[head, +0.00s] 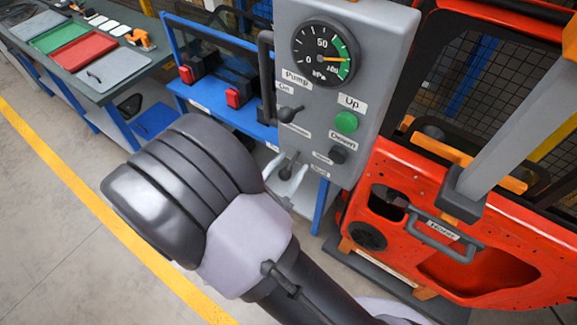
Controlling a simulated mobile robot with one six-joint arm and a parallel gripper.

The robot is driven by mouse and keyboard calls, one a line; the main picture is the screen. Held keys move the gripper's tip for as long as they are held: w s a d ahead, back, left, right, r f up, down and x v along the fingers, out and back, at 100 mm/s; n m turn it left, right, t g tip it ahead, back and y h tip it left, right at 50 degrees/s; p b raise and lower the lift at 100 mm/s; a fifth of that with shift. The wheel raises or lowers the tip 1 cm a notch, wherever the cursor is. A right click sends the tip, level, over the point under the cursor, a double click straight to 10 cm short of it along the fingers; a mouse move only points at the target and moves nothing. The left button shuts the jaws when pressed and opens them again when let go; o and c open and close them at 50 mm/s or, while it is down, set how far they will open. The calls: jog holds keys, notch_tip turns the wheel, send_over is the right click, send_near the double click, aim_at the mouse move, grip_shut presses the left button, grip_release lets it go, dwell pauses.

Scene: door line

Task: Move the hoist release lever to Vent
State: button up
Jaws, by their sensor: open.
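A grey control box (397,40) stands at the top centre. A small dark lever (291,157) sits low on its face, beside small labels too small to read surely; I take it to be the release lever. My gripper (286,172) is open, its two pale fingers either side of this lever's lower part. Whether they touch it, I cannot tell. My bulky wrist and forearm cover the area below and left. Above is another dark lever (291,113) by the labels Pump and On.
A round gauge (325,53) tops the box; its needle points right. A black handle (265,75) runs along the box's left side. An orange-red door panel (475,215) with a grey handle (435,238) stands close at right. A workbench (105,90) is at upper left; floor lies open lower left.

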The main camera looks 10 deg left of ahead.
grip_shut()
dwell(1.4)
